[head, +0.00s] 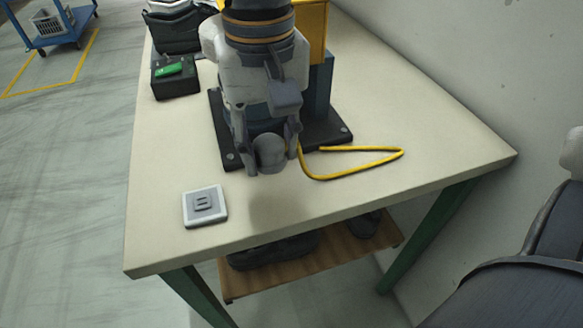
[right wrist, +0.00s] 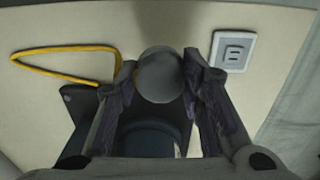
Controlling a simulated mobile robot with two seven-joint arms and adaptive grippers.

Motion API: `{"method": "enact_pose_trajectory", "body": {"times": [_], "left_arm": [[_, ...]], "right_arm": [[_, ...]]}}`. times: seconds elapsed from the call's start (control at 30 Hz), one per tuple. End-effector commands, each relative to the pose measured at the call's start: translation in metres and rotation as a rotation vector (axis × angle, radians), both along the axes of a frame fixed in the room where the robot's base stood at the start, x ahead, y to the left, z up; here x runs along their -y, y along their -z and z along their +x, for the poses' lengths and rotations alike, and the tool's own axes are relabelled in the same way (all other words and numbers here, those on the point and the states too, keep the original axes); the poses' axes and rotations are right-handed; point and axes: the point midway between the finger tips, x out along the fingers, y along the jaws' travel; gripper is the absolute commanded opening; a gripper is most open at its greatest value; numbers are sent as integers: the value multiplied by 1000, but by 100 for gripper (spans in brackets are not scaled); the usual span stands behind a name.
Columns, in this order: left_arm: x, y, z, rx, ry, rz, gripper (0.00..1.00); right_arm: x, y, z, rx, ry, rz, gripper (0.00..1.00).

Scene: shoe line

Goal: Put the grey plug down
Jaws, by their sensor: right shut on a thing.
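My right gripper (head: 271,162) hangs over the table's front part, fingers pointing toward the front edge. It is shut on the grey plug (head: 269,149), a rounded grey piece between its two fingers. The plug also shows in the right wrist view (right wrist: 160,75), between the fingertips. A soft shadow lies on the table in front of it, and the plug appears to be above the tabletop. My left gripper is not in view.
A white square plate with a grey slotted centre (head: 191,207) lies at the table's front left. A yellow cable (head: 352,173) lies right of the gripper. A dark base plate (head: 333,132) stands behind. A black box (head: 176,88) is at back left. The table's (head: 440,130) right side is clear.

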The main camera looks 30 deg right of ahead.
Motion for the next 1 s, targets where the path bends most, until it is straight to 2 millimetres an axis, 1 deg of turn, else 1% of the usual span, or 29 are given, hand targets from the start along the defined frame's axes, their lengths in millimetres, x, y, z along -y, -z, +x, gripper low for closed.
{"method": "enact_pose_trajectory", "body": {"times": [0.03,0.1,0.27,0.3,0.4,0.5,0.67,0.8,0.83,0.87,0.9,1.0], "left_arm": [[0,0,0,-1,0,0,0],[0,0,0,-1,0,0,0],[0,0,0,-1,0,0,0],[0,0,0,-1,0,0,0],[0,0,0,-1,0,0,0],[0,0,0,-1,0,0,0],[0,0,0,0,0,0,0],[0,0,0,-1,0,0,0],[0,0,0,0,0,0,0],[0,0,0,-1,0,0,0],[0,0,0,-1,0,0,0],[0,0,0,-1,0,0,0]], "right_arm": [[8,11,-1,-4,0,3,0],[17,22,-1,-4,0,2,0],[32,40,-1,-2,1,3,0],[34,49,-1,-4,-1,0,0],[33,66,0,-2,0,-1,0],[33,71,0,2,0,0,0],[33,70,1,3,0,-1,0],[33,73,1,1,0,-2,0],[33,74,1,2,0,-1,40],[33,73,1,2,1,-1,47],[33,73,1,2,1,-1,56],[33,73,1,2,1,-1,56]]}}
